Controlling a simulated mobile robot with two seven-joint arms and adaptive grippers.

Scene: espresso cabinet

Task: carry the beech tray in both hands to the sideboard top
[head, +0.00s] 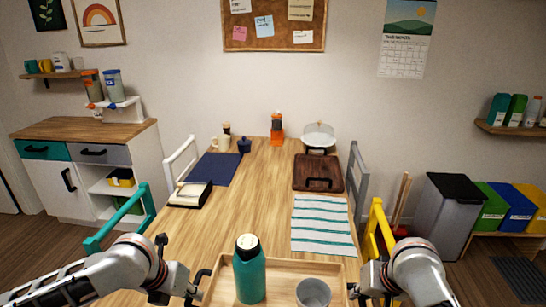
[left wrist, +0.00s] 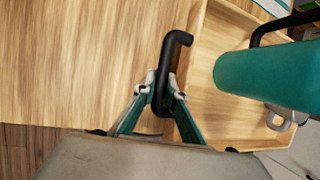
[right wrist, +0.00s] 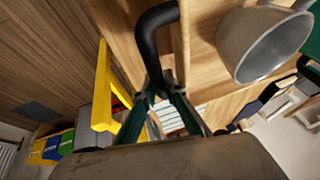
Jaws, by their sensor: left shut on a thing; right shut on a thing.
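The beech tray (head: 280,272) is at the bottom of the head view, over the near end of the wooden table. A teal bottle (head: 249,270) stands upright in it, left of a grey cup (head: 313,292). My left gripper (head: 194,288) is shut on the tray's left black handle (left wrist: 178,42). My right gripper (head: 360,288) is shut on the right black handle (right wrist: 150,35). I cannot tell whether the tray touches the table. The sideboard (head: 75,129), with a wooden top and teal and grey drawers, stands at the far left.
A white stand with two jars (head: 113,85) occupies the sideboard top's right back; its left and front are clear. The table (head: 245,200) holds a navy mat, book, striped cloth (head: 322,225) and dark board. Teal (head: 125,215), white, grey and yellow (head: 379,235) chairs flank it.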

